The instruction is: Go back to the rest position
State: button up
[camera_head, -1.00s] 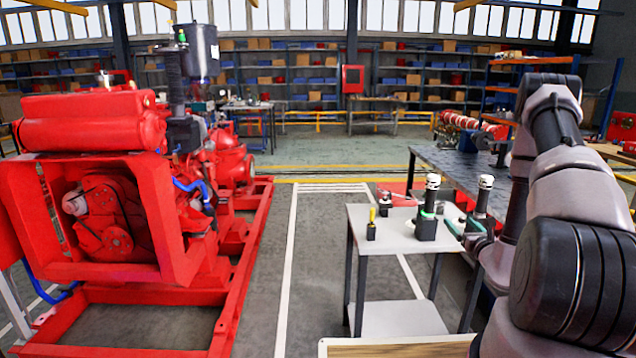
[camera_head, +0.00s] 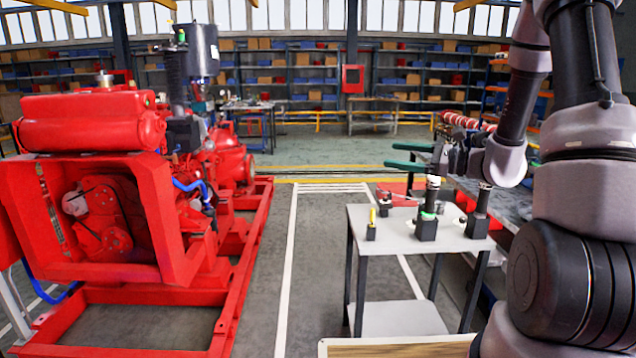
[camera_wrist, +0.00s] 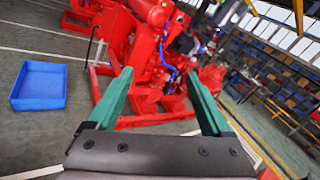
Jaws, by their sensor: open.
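My gripper (camera_head: 402,155) is in the air above the far side of the small grey table (camera_head: 399,240). Its two green fingers point left, are spread apart and hold nothing. In the wrist view the open fingers (camera_wrist: 160,97) frame the red pumpset (camera_wrist: 150,50), which stands well beyond them. My arm comes in from the right side of the head view and is bent at the elbow.
Two dark bottle-like parts, one nearer (camera_head: 427,215) and one to its right (camera_head: 479,215), stand on the small table beside a small yellow-topped item (camera_head: 371,225). The red pumpset (camera_head: 100,200) fills the left. A blue bin (camera_wrist: 40,85) lies on the floor. The aisle is clear.

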jog(key=s+a+r+n+g+h, duration=0.25)
jog(key=s+n+g, duration=0.2)
jog(key=s, duration=0.35)
jog(key=s+a+r+n+g+h, duration=0.2)
jog(key=s+r+n+g+h, duration=0.1)
jog(key=s+n, duration=0.4)
jog(key=s+d+r+n+t+h, duration=0.3)
jog(key=s+d+r+t+h, duration=0.3)
jog(key=s+d+r+h, duration=0.1)
jog(key=shift+s+d+n+h, duration=0.2)
jog(key=shift+d+n+h, duration=0.15)
jog(key=shift+d+h, duration=0.45)
jog(key=shift+d, duration=0.1)
